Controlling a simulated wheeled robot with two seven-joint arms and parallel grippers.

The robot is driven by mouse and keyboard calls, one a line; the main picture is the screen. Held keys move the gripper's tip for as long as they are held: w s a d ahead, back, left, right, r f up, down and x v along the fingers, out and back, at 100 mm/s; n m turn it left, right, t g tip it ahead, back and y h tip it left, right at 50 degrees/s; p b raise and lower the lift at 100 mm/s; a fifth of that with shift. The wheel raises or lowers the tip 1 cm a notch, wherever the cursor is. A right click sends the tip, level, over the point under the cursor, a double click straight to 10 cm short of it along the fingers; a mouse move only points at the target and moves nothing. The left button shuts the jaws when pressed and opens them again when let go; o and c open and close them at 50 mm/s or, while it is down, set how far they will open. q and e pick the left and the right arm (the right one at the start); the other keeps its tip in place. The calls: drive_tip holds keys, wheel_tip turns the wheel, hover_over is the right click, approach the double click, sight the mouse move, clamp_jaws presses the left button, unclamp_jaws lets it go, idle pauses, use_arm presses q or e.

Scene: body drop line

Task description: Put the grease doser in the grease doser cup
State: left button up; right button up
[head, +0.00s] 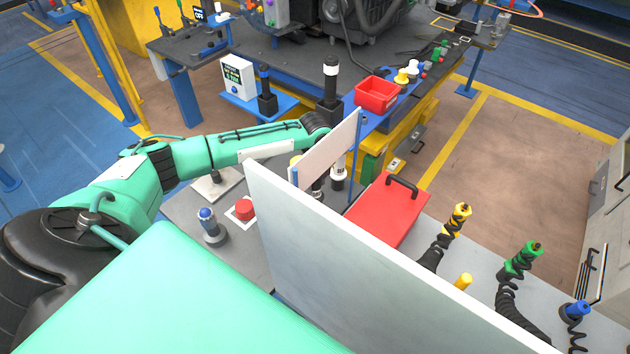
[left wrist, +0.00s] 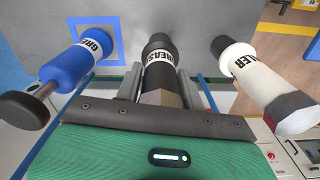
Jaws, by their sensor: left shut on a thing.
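A dark doser with a white label reading GREASE (left wrist: 158,58) is in the middle of the left wrist view. My left gripper (left wrist: 165,78) is shut on it, with a finger on each side. In the head view the arm reaches in from the left and the hand is mostly hidden behind a white panel. I cannot make out the grease doser cup for certain in either view. My right gripper is not in view.
A blue bottle (left wrist: 78,62) is left of the held doser and a white SEALER bottle (left wrist: 262,78) is right of it. A large pale panel (head: 370,270) and a smaller board (head: 328,150) stand nearby. A red case (head: 388,215) lies on the bench.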

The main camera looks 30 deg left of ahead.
use_arm(q)
drive_tip(key=o, duration=0.9)
drive_tip(key=shift+f, duration=0.1)
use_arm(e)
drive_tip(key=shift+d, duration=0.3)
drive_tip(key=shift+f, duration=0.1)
use_arm(q)
drive_tip(key=shift+f+b, duration=0.2)
drive_tip(key=shift+b, duration=0.55)
drive_tip(key=r+b, duration=0.2)
drive_tip(key=r, duration=0.1)
drive_tip(key=w+r, duration=0.1)
drive_tip(key=r, duration=0.1)
drive_tip(key=shift+a+b, duration=0.15)
drive_tip(key=shift+b, duration=0.25)
wheel_tip(320, 180, up, 8)
drive_tip(key=shift+r+b, duration=0.2)
drive_tip(key=shift+b, duration=0.45)
drive_tip(key=shift+r, duration=0.45)
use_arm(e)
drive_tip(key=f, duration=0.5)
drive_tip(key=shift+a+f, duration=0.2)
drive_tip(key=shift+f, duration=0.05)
